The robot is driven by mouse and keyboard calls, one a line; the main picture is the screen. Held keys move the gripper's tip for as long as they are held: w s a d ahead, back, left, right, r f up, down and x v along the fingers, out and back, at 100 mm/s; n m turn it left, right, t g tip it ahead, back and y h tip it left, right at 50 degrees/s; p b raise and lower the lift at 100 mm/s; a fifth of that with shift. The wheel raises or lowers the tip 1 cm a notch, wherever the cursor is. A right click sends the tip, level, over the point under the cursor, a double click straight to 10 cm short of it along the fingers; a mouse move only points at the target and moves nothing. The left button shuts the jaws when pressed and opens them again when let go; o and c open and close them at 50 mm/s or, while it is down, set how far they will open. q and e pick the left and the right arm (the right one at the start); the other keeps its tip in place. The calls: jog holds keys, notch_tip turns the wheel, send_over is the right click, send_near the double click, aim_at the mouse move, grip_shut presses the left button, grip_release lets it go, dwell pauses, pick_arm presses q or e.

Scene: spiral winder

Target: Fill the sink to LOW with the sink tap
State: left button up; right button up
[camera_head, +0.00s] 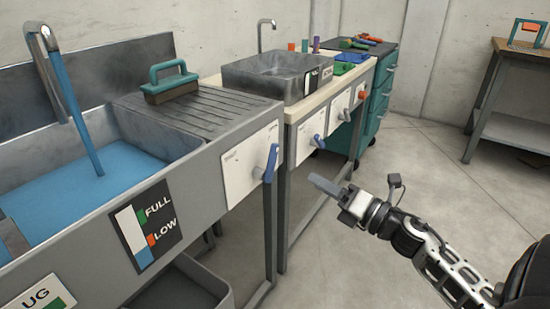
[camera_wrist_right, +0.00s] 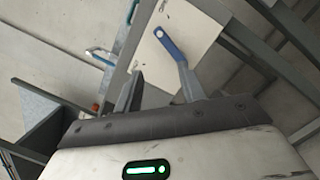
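The grey sink (camera_head: 150,135) at the left holds blue water. Water pours into it from the curved sink tap (camera_head: 45,45). The gauge (camera_head: 146,228) on the sink's front has FULL and LOW marks; its blue bar is low, near or just under the red LOW mark. A blue lever (camera_head: 270,163) sits on the white panel beside the gauge. My right gripper (camera_head: 322,184) is in front of and right of the lever, apart from it. In the right wrist view, its fingers (camera_wrist_right: 158,92) are spread and empty, with the lever (camera_wrist_right: 170,45) beyond them. My left gripper is not in view.
A green-handled brush (camera_head: 170,85) lies on the drainboard. A second, smaller sink (camera_head: 280,75) with its own tap stands behind, with more lever panels along the bench (camera_head: 319,142). A grey bin (camera_head: 180,290) is underneath.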

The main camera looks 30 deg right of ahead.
aim_at(276, 156)
jog(key=w+a+n, duration=0.1)
jog(key=w+n, duration=0.1)
jog(key=w, duration=0.2)
jog(key=w+a+n+g+y, duration=0.1)
jog(key=w+n, duration=0.1)
jog(key=w, duration=0.3)
jog(key=w+a+r+n, duration=0.1)
jog(key=w+n, duration=0.1)
jog(key=w, duration=0.3)
jog(key=shift+w+n+g+y, duration=0.15)
jog(key=shift+n+g+y, duration=0.25)
jog(key=shift+c, duration=0.3)
grip_shut()
